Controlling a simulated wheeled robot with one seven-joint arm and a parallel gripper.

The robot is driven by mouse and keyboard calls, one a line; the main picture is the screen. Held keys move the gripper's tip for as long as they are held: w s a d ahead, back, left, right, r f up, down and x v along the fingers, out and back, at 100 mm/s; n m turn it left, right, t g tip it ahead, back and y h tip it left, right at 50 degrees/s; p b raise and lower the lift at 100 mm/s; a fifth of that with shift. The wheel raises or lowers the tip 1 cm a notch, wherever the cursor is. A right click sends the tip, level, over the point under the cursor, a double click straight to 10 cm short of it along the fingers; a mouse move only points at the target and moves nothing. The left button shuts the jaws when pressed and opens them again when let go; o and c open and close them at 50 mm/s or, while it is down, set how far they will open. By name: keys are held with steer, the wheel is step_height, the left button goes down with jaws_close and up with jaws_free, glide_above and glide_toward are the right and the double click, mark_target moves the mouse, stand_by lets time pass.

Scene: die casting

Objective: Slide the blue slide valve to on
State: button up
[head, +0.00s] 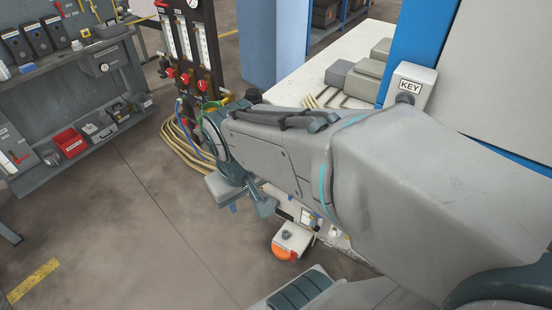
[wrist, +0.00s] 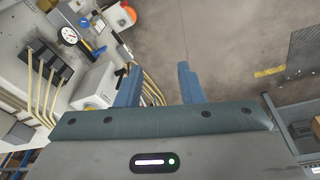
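My gripper (wrist: 158,68) is open and empty, its two blue-grey fingers apart with bare floor and yellow hoses showing beyond them. In the head view my gripper (head: 249,208) hangs at the end of my arm, beside the pale machine's side. In the wrist view a small blue part (wrist: 97,49) sits on the pale panel near a round gauge, up and left of my fingers and apart from them. I cannot tell whether it is the slide valve or what position it is in. My arm hides much of the panel in the head view.
Flow meters with red knobs (head: 187,80) stand behind. The floor (head: 130,220) at left is clear.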

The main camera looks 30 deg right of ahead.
steer(key=w+d+f+n+g+h+b, duration=0.2)
steer(key=w+d+f+n+h+b, duration=0.25)
steer(key=f, duration=0.45)
steer(key=w+d+f+n+g+h+b, duration=0.1)
steer(key=d+f+h+b, duration=0.2)
steer(key=d+f+b, duration=0.35)
steer(key=w+d+f+n+g+h+b, duration=0.2)
steer(key=w+d+f+h+b, duration=0.3)
steer(key=f, duration=0.6)
steer(key=w+d+f+n+t+h+b, duration=0.1)
steer(key=w+d+f+n+t+b, duration=0.15)
steer(key=w+f+n, duration=0.4)
steer(key=w+d+f+n+t+h+b, duration=0.1)
steer(key=f+n+t+b, duration=0.25)
steer(key=f, duration=0.55)
steer(key=w+d+f+n+t+h+b, duration=0.2)
steer(key=w+f+n+t+b, duration=0.25)
steer(key=f, duration=0.35)
steer(key=shift+g+y, duration=0.25)
steer(key=x, duration=0.4)
steer(key=b+x, duration=0.1)
steer(key=x, duration=0.4)
steer(key=b+x, duration=0.1)
steer(key=x, duration=0.3)
steer(key=shift+s+d+r, duration=0.1)
steer(key=shift+s+d, duration=0.2)
steer(key=shift+d, duration=0.05)
